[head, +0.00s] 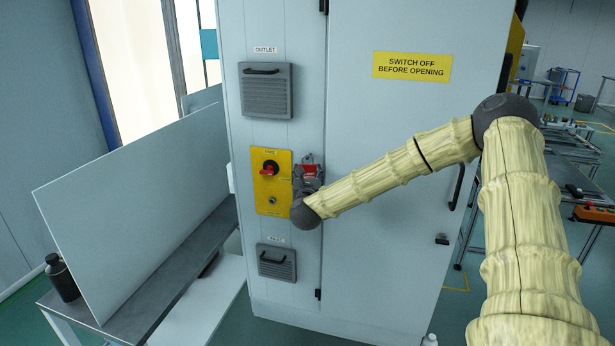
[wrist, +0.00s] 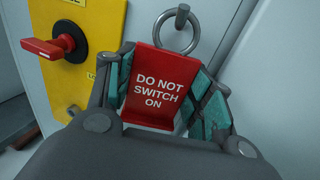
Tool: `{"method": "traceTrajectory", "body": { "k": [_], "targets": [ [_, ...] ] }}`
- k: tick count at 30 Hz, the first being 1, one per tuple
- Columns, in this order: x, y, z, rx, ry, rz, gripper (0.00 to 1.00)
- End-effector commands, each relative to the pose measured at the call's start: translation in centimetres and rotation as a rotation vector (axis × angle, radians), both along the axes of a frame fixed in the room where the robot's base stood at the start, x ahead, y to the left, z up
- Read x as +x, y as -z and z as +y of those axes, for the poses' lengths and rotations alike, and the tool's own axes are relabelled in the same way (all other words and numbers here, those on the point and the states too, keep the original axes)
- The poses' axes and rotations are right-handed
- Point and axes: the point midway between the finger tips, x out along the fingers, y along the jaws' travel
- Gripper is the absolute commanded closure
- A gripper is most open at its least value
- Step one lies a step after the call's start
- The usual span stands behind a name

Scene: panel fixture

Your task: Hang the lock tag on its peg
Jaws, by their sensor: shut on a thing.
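The red lock tag (wrist: 158,85), lettered "DO NOT SWITCH ON", stands upright between the teal-padded fingers of my gripper (wrist: 165,95), which is shut on it. A metal ring (wrist: 194,44) rises from the tag's top. The grey peg (wrist: 182,13) shows across the ring's upper part; I cannot tell whether it passes through the ring or lies behind or in front of it. In the head view my gripper (head: 307,184) is at the cabinet front, just right of the yellow switch panel, with a bit of the red tag (head: 309,168) visible. The peg is not distinguishable there.
The yellow panel (head: 267,197) has a red rotary switch (head: 268,168), whose handle (wrist: 42,48) is left of the tag in the wrist view. Vents with handles (head: 266,92) sit above and below the panel (head: 276,262). A large door is to the right.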

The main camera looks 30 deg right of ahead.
Motion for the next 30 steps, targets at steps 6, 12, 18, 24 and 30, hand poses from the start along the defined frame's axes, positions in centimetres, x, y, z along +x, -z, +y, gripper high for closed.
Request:
{"method": "traceTrajectory", "body": {
  "k": [6, 12, 18, 24, 30],
  "targets": [
    [-0.01, -0.01, -0.01, 0.000, 0.000, 0.000, 0.68],
    [-0.01, -0.01, -0.01, 0.000, 0.000, 0.000, 0.68],
    [-0.01, 0.00, -0.01, 0.000, 0.000, 0.000, 0.23],
    [-0.01, 0.01, -0.02, 0.000, 0.000, 0.000, 0.23],
    [-0.47, 0.06, 0.32, 0.001, -0.001, 0.001, 0.23]
  ]
}}
